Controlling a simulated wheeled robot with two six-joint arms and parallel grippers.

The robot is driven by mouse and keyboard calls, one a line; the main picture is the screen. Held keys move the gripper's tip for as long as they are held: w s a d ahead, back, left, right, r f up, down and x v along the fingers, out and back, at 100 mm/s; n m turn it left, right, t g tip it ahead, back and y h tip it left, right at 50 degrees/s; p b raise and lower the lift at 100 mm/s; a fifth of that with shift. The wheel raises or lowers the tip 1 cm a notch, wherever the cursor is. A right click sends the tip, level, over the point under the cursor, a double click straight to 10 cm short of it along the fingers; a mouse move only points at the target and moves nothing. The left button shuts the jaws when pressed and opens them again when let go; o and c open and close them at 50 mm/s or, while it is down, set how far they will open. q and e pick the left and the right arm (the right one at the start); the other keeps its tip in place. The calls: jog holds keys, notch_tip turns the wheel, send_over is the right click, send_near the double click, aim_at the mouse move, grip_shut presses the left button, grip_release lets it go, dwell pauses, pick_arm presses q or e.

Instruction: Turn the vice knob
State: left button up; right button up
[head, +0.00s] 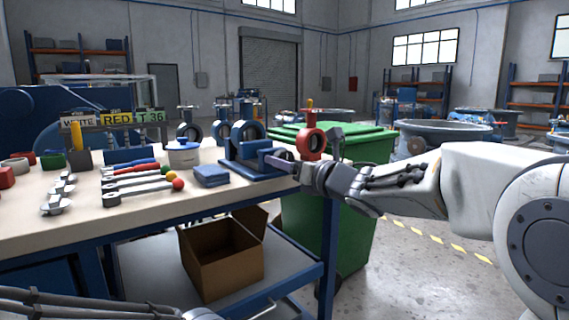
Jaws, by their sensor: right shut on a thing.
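A red valve ring (311,143) with a yellow stem shows just behind my gripper. Part of my left arm shows at the bottom left edge, but its gripper is out of view.
An open cardboard box (222,260) sits on the lower shelf. A green bin (345,210) stands right of the bench, under my right forearm.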

jog(key=m+p, duration=0.1)
jog(key=m, duration=0.3)
jog(key=shift+m, duration=0.4)
jog(key=m+p, duration=0.2)
jog(key=m, duration=0.3)
jog(key=shift+s+a+r, duration=0.1)
jog(key=shift+r, duration=0.05)
jog(key=m+p, duration=0.3)
jog(key=m, duration=0.2)
jog(key=shift+r+m, duration=0.1)
jog(key=shift+m, duration=0.3)
jog(key=m+p, duration=0.3)
jog(key=m, duration=0.2)
jog(key=m+p, duration=0.4)
jog(key=m, duration=0.2)
jog(key=shift+r, duration=0.1)
jog(key=m+p, duration=0.3)
jog(key=m, duration=0.1)
jog(key=shift+p, duration=0.35)
jog(key=m+p, duration=0.3)
jog(key=m, duration=0.2)
jog(key=shift+m+p, duration=0.4)
jog(key=shift+f+m+p, duration=0.25)
jog(key=shift+m+p, duration=0.9)
jog(key=shift+m, duration=0.65)
